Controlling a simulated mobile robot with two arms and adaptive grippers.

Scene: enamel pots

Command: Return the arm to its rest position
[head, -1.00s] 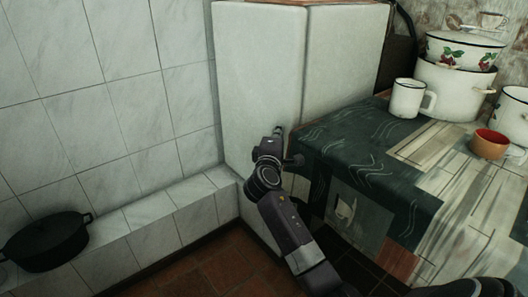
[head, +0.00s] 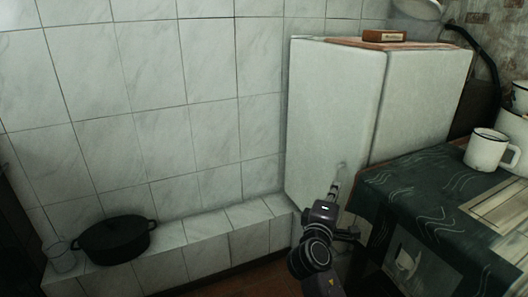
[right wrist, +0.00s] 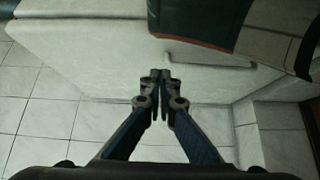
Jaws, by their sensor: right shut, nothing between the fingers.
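My right gripper (head: 335,190) is in front of the white fridge-like cabinet (head: 333,120), left of the covered table's corner. In the right wrist view its two fingers (right wrist: 161,75) meet at the tips, shut with nothing between them. The white cabinet (right wrist: 90,50) fills much of that view behind the fingers. My right forearm comes up from the bottom of the head view. My left gripper does not show in either view.
A table with a dark patterned cloth (head: 420,205) stands at the right, with a white mug (head: 487,150) on it. A small box (head: 384,36) lies on the cabinet.

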